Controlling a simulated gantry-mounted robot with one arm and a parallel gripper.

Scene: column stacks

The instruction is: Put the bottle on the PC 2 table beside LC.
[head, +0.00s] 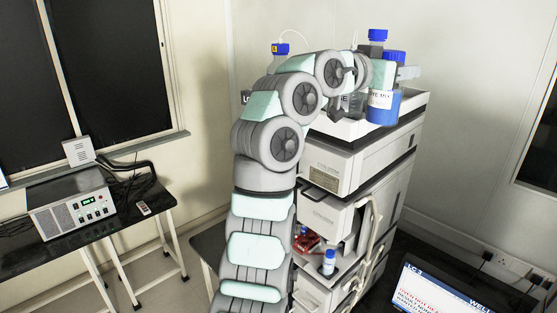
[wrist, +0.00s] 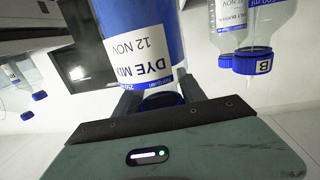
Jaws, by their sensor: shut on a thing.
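The bottle (head: 383,106) has blue liquid, a blue cap and a white label reading "DYE MIX 12 NOV" in the wrist view (wrist: 140,45). My gripper (head: 393,72) is shut on it near the cap, at the top of the LC stack (head: 345,160). In the wrist view my gripper (wrist: 160,98) has its fingers on either side of the bottle's neck. The bottle looks about upright in the head view. Whether its base touches the stack's top tray cannot be told. No table is readable as PC 2.
Clear blue-capped bottles (wrist: 255,50) stand close by on the stack; another (head: 281,55) is at its left. A small vial (head: 329,262) is lower down. A monitor (head: 436,290) reading "LC 3" is at bottom right. A black table (head: 110,228) at left bears a control box (head: 73,210).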

